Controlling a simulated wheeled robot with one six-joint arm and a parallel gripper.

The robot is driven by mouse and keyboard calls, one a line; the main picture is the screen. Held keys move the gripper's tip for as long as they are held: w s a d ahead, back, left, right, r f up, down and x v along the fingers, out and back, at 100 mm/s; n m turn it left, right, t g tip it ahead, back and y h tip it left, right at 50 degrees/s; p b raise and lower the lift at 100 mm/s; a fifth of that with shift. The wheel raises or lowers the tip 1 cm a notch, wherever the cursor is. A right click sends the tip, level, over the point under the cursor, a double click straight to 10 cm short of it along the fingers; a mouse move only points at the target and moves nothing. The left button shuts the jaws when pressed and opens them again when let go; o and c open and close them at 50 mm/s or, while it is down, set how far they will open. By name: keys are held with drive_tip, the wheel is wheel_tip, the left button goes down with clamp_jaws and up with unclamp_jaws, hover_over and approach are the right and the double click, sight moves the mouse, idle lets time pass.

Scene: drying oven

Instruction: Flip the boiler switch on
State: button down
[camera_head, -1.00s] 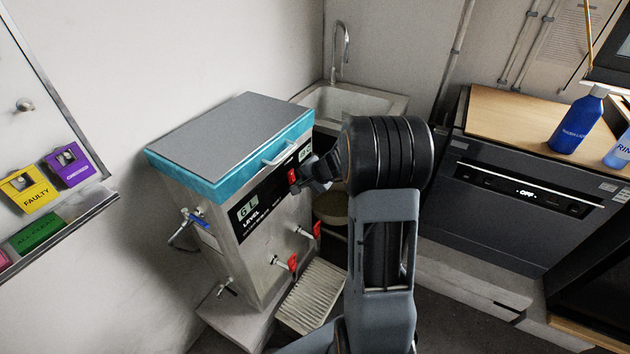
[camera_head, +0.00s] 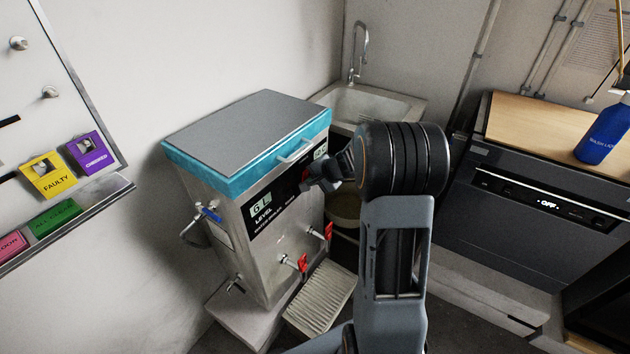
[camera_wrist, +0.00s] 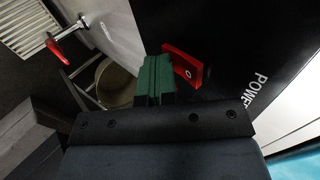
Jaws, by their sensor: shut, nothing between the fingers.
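The boiler (camera_head: 235,235) is a steel box with a blue-rimmed grey lid and a black front panel marked "LEVEL". Its red power switch (camera_wrist: 186,66) shows in the wrist view on the black panel, beside the word "POWER". In the head view my gripper (camera_head: 318,182) is at the panel's right part and covers most of the switch. In the wrist view the green fingertips (camera_wrist: 154,80) are shut together with nothing between them. They are just left of the switch, very close to it; I cannot tell whether they touch.
Two red-handled taps (camera_head: 303,263) stick out low on the boiler front above a ribbed drip tray (camera_head: 320,297). A sink (camera_head: 375,103) is behind, and a dishwasher reading "OFF" (camera_head: 545,205) stands at right. A bucket (camera_wrist: 117,80) sits below the switch.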

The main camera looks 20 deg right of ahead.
drive_tip(key=shift+r, duration=0.15)
drive_tip(key=shift+r+p, duration=0.45)
drive_tip(key=shift+r, duration=0.3)
drive_tip(key=s+f+v, duration=0.1)
drive_tip(key=v, duration=1.2)
drive_tip(key=shift+s+d+f, duration=0.2)
drive_tip(key=shift+d+f, duration=0.05)
drive_tip(key=shift+d, duration=0.15)
